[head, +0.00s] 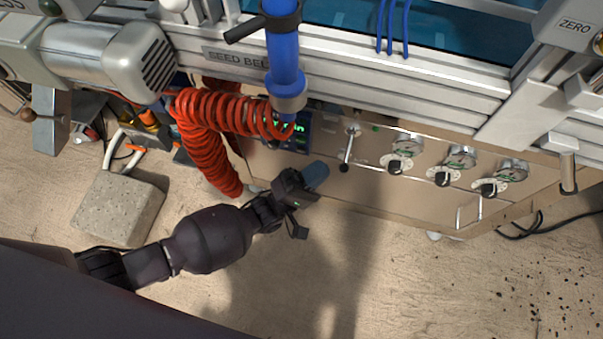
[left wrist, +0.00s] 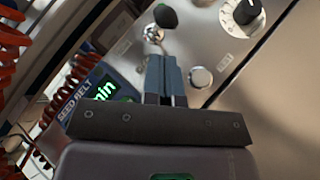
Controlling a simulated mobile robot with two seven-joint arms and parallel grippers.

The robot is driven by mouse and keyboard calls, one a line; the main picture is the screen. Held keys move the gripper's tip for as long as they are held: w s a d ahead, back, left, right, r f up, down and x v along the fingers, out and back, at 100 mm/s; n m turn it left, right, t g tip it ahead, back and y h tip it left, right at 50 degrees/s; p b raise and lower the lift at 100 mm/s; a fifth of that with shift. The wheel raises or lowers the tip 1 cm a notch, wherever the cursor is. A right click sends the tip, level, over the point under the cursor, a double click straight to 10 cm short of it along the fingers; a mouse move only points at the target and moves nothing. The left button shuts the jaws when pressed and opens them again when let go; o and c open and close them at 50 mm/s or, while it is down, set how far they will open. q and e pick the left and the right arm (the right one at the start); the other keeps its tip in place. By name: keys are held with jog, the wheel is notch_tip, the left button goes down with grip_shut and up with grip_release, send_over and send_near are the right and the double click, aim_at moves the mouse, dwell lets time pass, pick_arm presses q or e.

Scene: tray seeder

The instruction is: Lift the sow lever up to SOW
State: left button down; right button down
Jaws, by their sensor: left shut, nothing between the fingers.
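The sow lever (head: 348,150) is a thin metal rod with a dark knob at its end, mounted on the front of the control panel. In the head view its knob hangs below the pivot. In the left wrist view the lever's dark knob (left wrist: 165,17) shows just past my fingertips. My left gripper (head: 316,175) is shut and empty, its blue-grey fingers in front of the panel, to the left of the knob and apart from it. In the left wrist view the shut fingers (left wrist: 165,68) point toward the lever's base. My right gripper is not in view.
Several dials (head: 460,157) sit right of the lever. A lit seed belt display (head: 297,130) is to its left. A coiled red hose (head: 210,150) hangs beside the display, and a blue tube (head: 283,55) stands above. A stone block (head: 118,208) lies on the floor at left.

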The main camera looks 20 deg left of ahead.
pick_arm(q)
jog(key=shift+s+d+r, duration=0.2)
jog(key=shift+d+r, duration=0.45)
jog(key=shift+d, duration=0.25)
jog(key=shift+r+y, duration=0.1)
jog(key=shift+y, duration=0.2)
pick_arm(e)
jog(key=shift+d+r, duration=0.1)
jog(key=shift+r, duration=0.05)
pick_arm(q)
jog(key=shift+s+r+n+y+p, duration=0.1)
jog(key=shift+r+n+y+p, duration=0.1)
jog(key=shift+n+y+p, duration=0.6)
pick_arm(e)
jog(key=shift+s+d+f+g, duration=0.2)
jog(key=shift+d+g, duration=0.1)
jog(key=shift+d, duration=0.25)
